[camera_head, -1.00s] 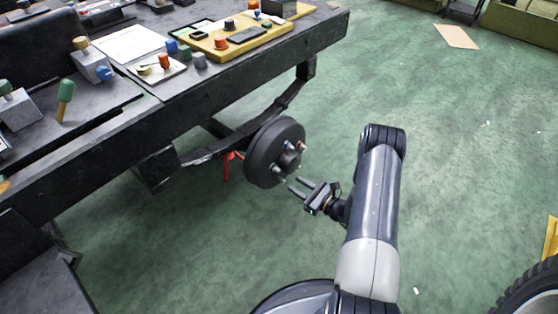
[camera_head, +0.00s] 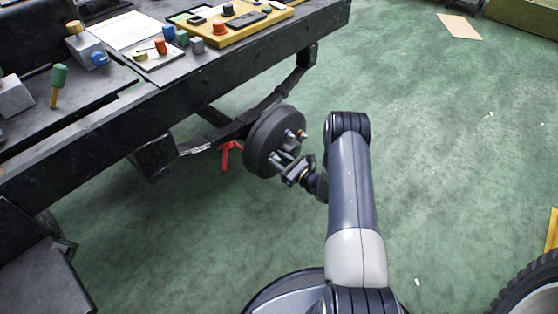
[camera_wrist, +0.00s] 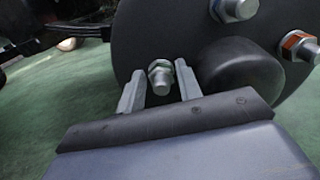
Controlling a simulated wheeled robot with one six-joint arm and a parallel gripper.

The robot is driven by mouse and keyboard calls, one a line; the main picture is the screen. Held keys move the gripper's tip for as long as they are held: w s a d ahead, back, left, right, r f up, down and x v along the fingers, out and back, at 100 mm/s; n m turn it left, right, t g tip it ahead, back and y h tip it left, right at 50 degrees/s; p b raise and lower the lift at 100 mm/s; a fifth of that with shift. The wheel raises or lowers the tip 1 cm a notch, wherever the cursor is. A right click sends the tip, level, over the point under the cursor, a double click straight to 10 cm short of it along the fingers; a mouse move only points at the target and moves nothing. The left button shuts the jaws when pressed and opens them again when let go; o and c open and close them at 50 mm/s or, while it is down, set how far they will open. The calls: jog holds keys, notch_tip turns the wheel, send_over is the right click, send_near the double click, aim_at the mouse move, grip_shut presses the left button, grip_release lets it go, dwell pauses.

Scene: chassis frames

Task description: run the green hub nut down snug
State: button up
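The dark round hub (camera_head: 266,146) hangs at the end of a dark beam below the bench, with studs on its face. In the wrist view, the hub face (camera_wrist: 135,35) fills the top, and a hex nut on a stud (camera_wrist: 160,75) sits at its lower left. This nut looks grey, and I cannot make out a clear green on it. My gripper (camera_head: 283,161) is at the hub's lower face. In the wrist view its two fingers are apart, one on each side of the nut, with small gaps showing. Whether the nut is seated is not clear.
Other studs show: a grey one (camera_wrist: 236,8) and one with an orange-red ring (camera_wrist: 299,46). A rounded dark centre cap (camera_wrist: 240,72) lies close right of the fingers. A red stand (camera_head: 229,155) is behind the hub. The green floor to the right is open.

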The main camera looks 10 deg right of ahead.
jog(key=shift+c, duration=0.4)
jog(key=c, duration=0.6)
jog(key=shift+f+m, duration=0.1)
jog(key=shift+m, duration=0.2)
jog(key=shift+c, duration=0.2)
jog(key=shift+m+b, duration=0.9)
jog(key=shift+w+d+m+b, duration=0.1)
jog(key=shift+m+b, duration=0.7)
jog(key=shift+m, duration=1.1)
jog(key=o, duration=0.7)
